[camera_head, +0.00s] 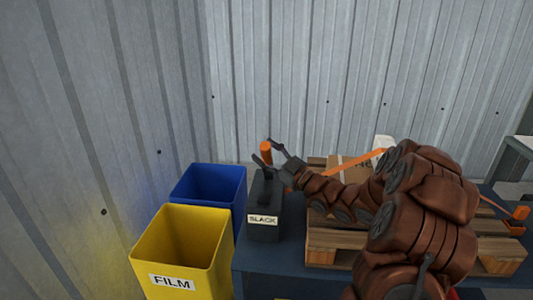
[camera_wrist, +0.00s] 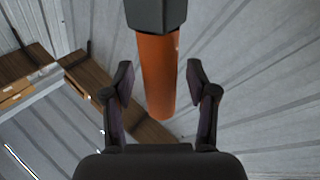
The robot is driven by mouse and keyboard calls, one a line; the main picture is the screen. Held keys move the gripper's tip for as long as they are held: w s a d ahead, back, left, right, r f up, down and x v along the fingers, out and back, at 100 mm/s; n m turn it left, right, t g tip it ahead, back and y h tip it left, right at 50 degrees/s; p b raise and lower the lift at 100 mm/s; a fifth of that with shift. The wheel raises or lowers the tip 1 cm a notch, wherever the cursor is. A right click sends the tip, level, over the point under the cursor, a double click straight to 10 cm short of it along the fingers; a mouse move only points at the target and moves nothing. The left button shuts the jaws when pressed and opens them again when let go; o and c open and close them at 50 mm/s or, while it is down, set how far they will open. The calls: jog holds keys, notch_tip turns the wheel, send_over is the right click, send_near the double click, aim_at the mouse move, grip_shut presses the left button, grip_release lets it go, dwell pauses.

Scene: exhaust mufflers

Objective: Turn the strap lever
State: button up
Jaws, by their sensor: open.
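The lever has an orange cylindrical handle (camera_head: 266,147) standing up above a dark grey box (camera_head: 263,228) labelled SLACK. In the wrist view the orange handle (camera_wrist: 158,85) runs down from a dark block-shaped part (camera_wrist: 156,14). My gripper (camera_head: 266,152) is open at the handle, with one finger on each side of it. In the wrist view my gripper (camera_wrist: 159,78) shows gaps between both fingers and the handle. The lower part of the lever is partly hidden behind my gripper in the head view.
A yellow bin (camera_head: 180,247) labelled FILM and a blue bin (camera_head: 209,182) stand left of the box. Right of it, a wooden pallet (camera_head: 330,238) on the blue table (camera_head: 262,262) carries a carton (camera_head: 342,166) under an orange strap (camera_head: 358,160). A corrugated wall (camera_head: 300,70) stands behind.

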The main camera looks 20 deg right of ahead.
jog(key=v, duration=0.7)
jog(key=shift+s, duration=0.25)
jog(key=shift+d, duration=0.15)
